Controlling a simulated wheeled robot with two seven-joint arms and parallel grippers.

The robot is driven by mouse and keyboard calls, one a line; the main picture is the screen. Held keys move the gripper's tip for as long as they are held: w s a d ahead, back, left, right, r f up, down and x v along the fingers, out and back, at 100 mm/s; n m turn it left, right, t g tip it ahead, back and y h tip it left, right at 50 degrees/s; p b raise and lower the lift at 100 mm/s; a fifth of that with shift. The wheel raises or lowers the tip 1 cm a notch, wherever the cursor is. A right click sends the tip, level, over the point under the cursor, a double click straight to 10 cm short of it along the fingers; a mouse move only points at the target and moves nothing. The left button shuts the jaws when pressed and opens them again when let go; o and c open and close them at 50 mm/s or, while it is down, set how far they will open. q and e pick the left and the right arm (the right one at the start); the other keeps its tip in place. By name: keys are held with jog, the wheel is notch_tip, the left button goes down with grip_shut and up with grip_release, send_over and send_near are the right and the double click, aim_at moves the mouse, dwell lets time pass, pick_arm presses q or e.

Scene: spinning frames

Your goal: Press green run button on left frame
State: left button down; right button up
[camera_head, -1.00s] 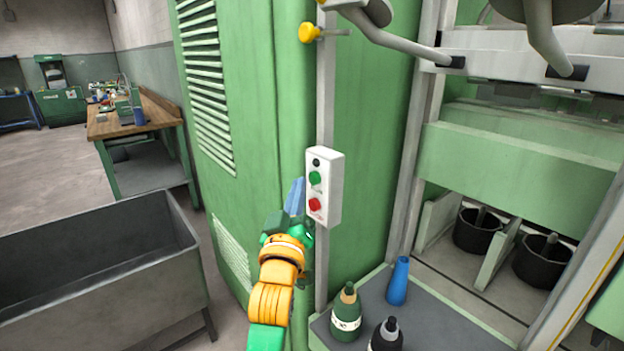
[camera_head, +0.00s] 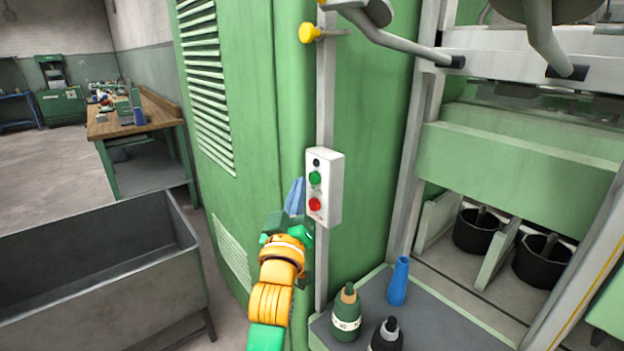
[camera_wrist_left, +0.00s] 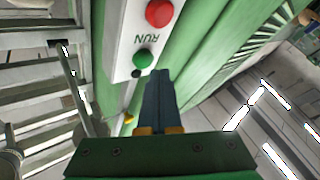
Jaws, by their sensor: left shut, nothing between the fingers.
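A white control box (camera_head: 332,198) is mounted on a grey post of the green machine frame. It carries a green run button (camera_head: 315,178) with a red button (camera_head: 314,204) below it and a small dark button above. My left gripper (camera_head: 297,186) is shut and empty, its blue fingers pointing up beside the box's left edge. In the left wrist view the box appears upside down, with the green button (camera_wrist_left: 143,58) near the fingertips (camera_wrist_left: 158,75) and the word RUN beside it. I see no clear contact with the button. My right gripper is not in view.
A grey metal bin (camera_head: 100,275) stands at the lower left. A green bottle (camera_head: 346,315), a dark bottle (camera_head: 386,336) and a blue cone (camera_head: 398,282) stand on the grey shelf below the box. A yellow knob (camera_head: 310,33) sticks out above.

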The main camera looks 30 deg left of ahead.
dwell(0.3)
pick_arm(q)
jog(key=shift+w+d, duration=0.15)
jog(key=shift+w, duration=0.25)
jog(key=shift+w+d, duration=0.2)
jog(key=shift+w, duration=0.25)
dwell(0.7)
dwell(0.3)
jog(key=shift+s+a+p, duration=0.3)
jog(key=shift+s+a, duration=0.05)
jog(key=shift+s, duration=0.45)
jog(key=s, duration=0.1)
jog(key=s+a+p, duration=0.1)
jog(key=s, duration=0.1)
jog(key=s+a, duration=0.1)
jog(key=shift+s+p, duration=0.35)
jog(key=shift+p, duration=0.05)
